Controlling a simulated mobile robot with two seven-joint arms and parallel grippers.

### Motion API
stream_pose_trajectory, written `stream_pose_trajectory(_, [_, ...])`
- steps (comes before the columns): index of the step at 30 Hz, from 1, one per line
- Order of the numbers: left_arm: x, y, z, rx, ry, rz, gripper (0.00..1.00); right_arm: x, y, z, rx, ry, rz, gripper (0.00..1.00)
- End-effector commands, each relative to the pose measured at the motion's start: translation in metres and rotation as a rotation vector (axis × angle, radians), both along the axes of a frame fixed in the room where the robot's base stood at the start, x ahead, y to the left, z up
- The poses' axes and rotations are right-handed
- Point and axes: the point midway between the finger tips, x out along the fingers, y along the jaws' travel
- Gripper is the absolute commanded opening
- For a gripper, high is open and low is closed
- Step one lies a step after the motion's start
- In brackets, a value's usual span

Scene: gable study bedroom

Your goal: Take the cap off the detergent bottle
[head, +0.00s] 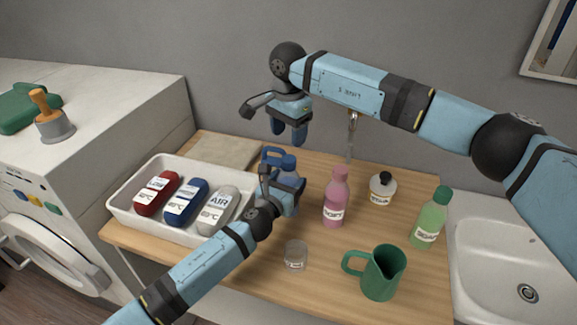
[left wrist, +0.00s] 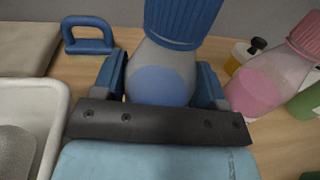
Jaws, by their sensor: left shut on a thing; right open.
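The detergent bottle appears to be the clear bottle with blue liquid (left wrist: 165,85); its label is not visible. Its ribbed blue cap (left wrist: 185,18) is on top, and the cap's upper part is cut off in the left wrist view. In the head view the bottle (head: 290,182) stands upright on the wooden top, partly hidden by my left gripper (head: 281,192). My left gripper is shut around the bottle's body, one finger on each side, below the cap. My right gripper (head: 288,132) is open and empty, fingers pointing down, above the bottle and apart from the cap.
A blue handled item (left wrist: 90,38) is beside the bottle, near a folded cloth (head: 218,149). A white tray (head: 125,203) holds several labelled containers. A pink bottle (head: 337,200), a small white bottle (head: 382,188), a green bottle (head: 430,222), a green jug (head: 380,275) and a glass (head: 295,255) stand around.

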Motion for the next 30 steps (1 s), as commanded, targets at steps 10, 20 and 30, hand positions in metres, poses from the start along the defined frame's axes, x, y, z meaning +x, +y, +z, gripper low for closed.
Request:
stream_pose_trajectory(10, [-0.0002, 0.0, -0.0006, 0.0, 0.001, 0.0, 0.0, -0.0002, 0.0005, 0.0, 0.0, 0.0, -0.666, 0.59])
stream_pose_trajectory(20, [-0.0003, 0.0, -0.0008, 0.0, 0.001, 0.0, 0.0, -0.0003, 0.0008, 0.0, 0.002, 0.002, -1.403, 0.59])
stream_pose_trajectory(30, [-0.0003, 0.0, -0.0009, 0.0, 0.001, 0.0, 0.0, -0.0004, 0.0008, -0.0001, 0.0, 0.001, -2.164, 0.59])
